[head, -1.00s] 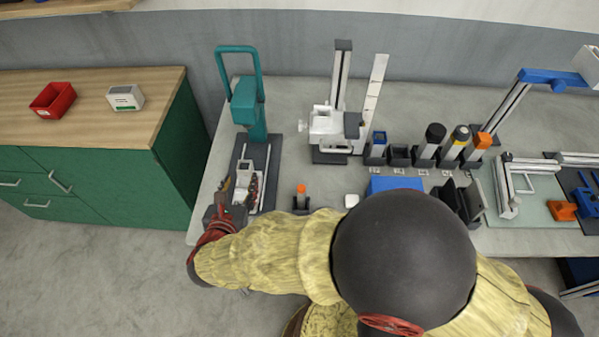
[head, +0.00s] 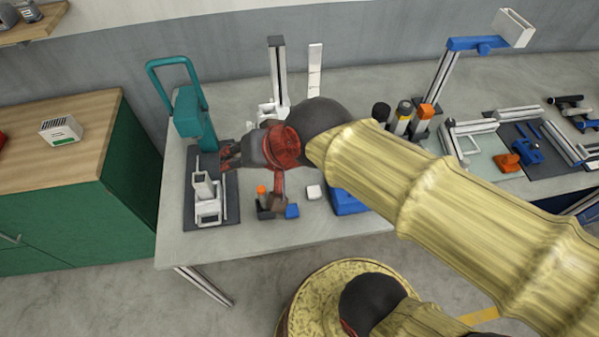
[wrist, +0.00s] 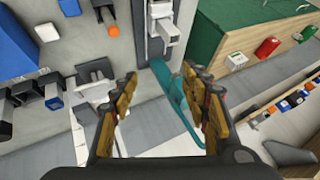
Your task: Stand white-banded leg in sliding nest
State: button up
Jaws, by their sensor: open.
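The sliding nest (head: 210,213) is a white carriage on the dark base plate of the teal press (head: 190,113), at the left of the table. A pale grey upright piece (head: 203,188) stands in it, looking like a leg; I cannot make out a white band on it. In the wrist view this piece (wrist: 170,29) shows at the top centre, beyond the fingertips. My gripper (head: 228,156) is beside the press column, pointing left. In the wrist view its fingers (wrist: 168,85) are spread and empty, with the teal press handle (wrist: 176,105) showing between and beyond them.
Legs with black, yellow-marked and orange (head: 426,110) tops stand in a rack behind my arm. A small orange-topped holder (head: 263,196), a blue block (head: 292,211) and a white block (head: 313,192) lie right of the nest.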

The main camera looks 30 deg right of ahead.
jog(key=s+d+f+n+g+h, duration=0.1)
jog(key=s+d+n+h, duration=0.1)
jog(key=s+d+n, duration=0.2)
jog(key=s+d, duration=0.3)
jog(key=d, duration=0.1)
jog(key=shift+s+g+h, duration=0.3)
jog(key=shift+g, duration=0.1)
